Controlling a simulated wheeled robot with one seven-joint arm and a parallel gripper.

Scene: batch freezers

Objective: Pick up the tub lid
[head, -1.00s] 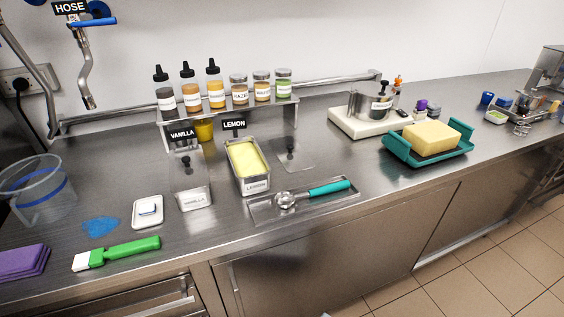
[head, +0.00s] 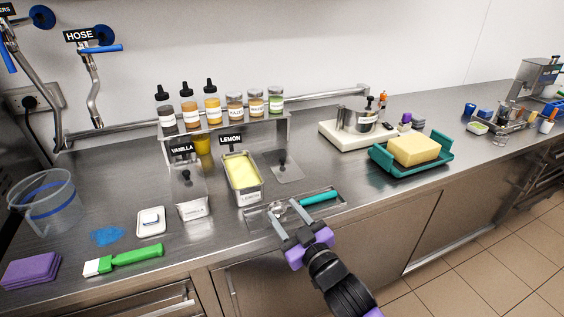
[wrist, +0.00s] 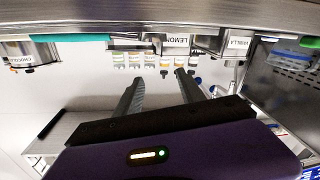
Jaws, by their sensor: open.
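The loose tub lid (head: 290,175), a clear flat plate with a dark knob, lies on the steel counter right of the open lemon tub (head: 247,194). The lemon tub holds pale yellow ice cream. A second clear lid with a dark knob sits on the vanilla tub (head: 194,211), left of it. My gripper (head: 289,214) is open and empty, in front of the lid and over or near the scoop tray; its exact height is unclear. My gripper also shows in the wrist view (wrist: 158,82), with nothing between its fingers. I cannot make out the loose lid there.
A tray (head: 338,206) with a teal-handled scoop (head: 318,197) lies in front of the lid. A bottle shelf (head: 225,128) stands behind the tubs. A white scale (head: 345,135) with a steel pot and a teal tray (head: 440,163) with a yellow block stand to the right.

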